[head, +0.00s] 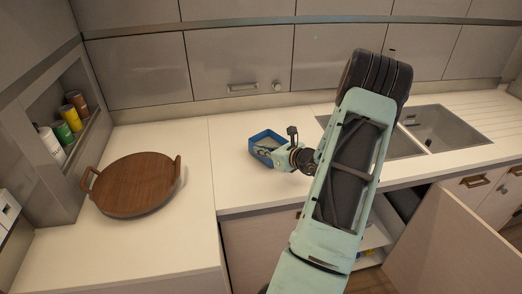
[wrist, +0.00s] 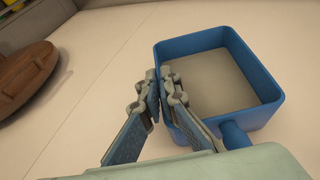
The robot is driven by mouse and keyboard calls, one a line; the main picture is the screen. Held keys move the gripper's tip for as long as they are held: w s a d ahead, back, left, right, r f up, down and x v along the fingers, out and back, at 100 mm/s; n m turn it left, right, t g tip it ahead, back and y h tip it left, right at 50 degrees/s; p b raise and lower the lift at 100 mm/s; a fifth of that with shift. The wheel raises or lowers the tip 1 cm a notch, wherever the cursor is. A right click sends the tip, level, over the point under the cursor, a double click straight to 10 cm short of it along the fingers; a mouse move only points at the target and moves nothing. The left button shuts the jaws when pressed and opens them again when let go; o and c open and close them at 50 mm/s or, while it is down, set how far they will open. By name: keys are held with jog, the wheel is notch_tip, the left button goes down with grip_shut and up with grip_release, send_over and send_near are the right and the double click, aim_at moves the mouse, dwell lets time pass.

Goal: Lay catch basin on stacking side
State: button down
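The catch basin is most likely the blue open box (head: 265,146) on the white counter left of the sink. In the wrist view the blue box (wrist: 262,75) has a pale inner floor and a stubby blue handle at its near side. My gripper (wrist: 160,74) is at its left wall, one finger outside and the other at the inner side, tips close together with the wall between them. In the head view my gripper (head: 285,152) reaches the box from the right. I cannot tell whether the box is lifted. No part of the counter is marked as the stacking side.
A round wooden tray with handles (head: 135,185) lies on the left counter (head: 150,255). Cans (head: 70,125) stand in a wall niche. The double sink (head: 440,128) is at right, with grooved counter beyond. A cabinet door (head: 440,245) stands open below.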

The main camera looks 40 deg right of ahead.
jog(key=shift+f+b, duration=0.2)
jog(key=shift+b, duration=0.1)
dwell(0.4)
jog(key=c, duration=2.1)
grip_release()
jog(key=shift+f, duration=0.15)
jog(key=shift+r+p, duration=1.85)
jog(key=shift+r, duration=1.25)
